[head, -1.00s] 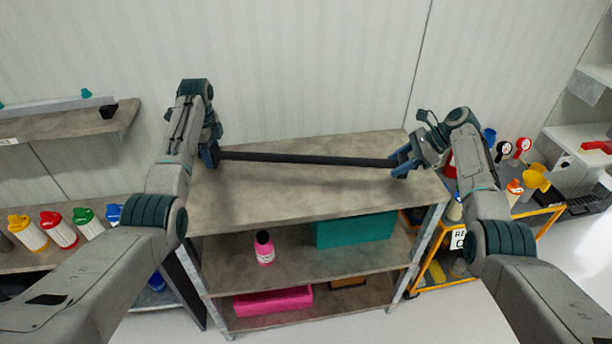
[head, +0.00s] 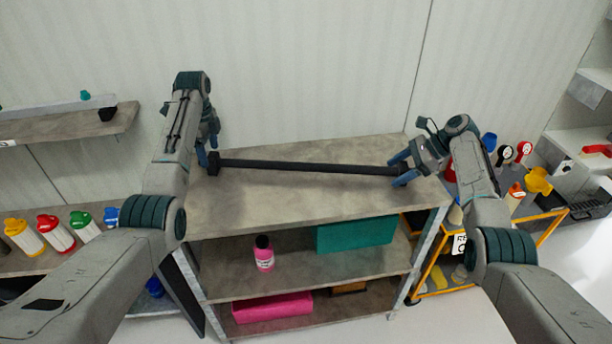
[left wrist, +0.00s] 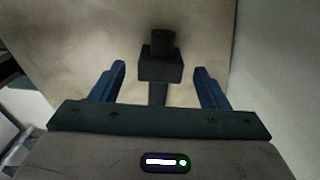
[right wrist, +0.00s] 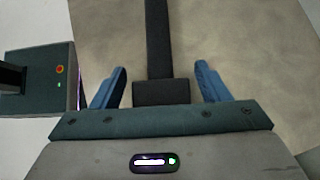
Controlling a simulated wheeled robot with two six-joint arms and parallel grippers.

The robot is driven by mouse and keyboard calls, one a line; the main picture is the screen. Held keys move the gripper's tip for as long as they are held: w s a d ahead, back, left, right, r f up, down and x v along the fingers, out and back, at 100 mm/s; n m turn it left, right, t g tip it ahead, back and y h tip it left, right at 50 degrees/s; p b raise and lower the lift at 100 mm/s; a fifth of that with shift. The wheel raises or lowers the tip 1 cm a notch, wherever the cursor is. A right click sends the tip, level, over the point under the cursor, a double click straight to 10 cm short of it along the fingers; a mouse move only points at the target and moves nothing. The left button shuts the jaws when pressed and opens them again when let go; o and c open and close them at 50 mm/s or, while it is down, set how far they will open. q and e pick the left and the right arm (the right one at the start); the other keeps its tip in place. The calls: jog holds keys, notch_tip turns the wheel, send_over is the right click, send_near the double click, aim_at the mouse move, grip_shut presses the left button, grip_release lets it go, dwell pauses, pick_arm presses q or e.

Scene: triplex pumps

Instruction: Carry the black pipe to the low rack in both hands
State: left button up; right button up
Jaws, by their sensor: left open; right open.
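The black pipe (head: 305,167) lies across the top board of the low grey rack (head: 290,205), with a square block at each end. My left gripper (head: 208,160) is open at the pipe's left end. In the left wrist view the pipe's end block (left wrist: 160,68) sits between the spread blue fingers, apart from both. My right gripper (head: 398,170) is open at the right end. In the right wrist view the right end block (right wrist: 160,92) lies between its open fingers, and the pipe (right wrist: 157,40) runs away from it.
The rack's lower shelves hold a pink bottle (head: 263,254), a teal box (head: 355,233) and a pink box (head: 272,305). Colourful bottles (head: 55,233) stand on a shelf at left. A yellow-framed cart (head: 540,235) stands at right. The top board is otherwise clear.

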pick_arm(q)
notch_tip(320, 180, up, 8)
pick_arm(e)
jog(key=v, duration=1.2)
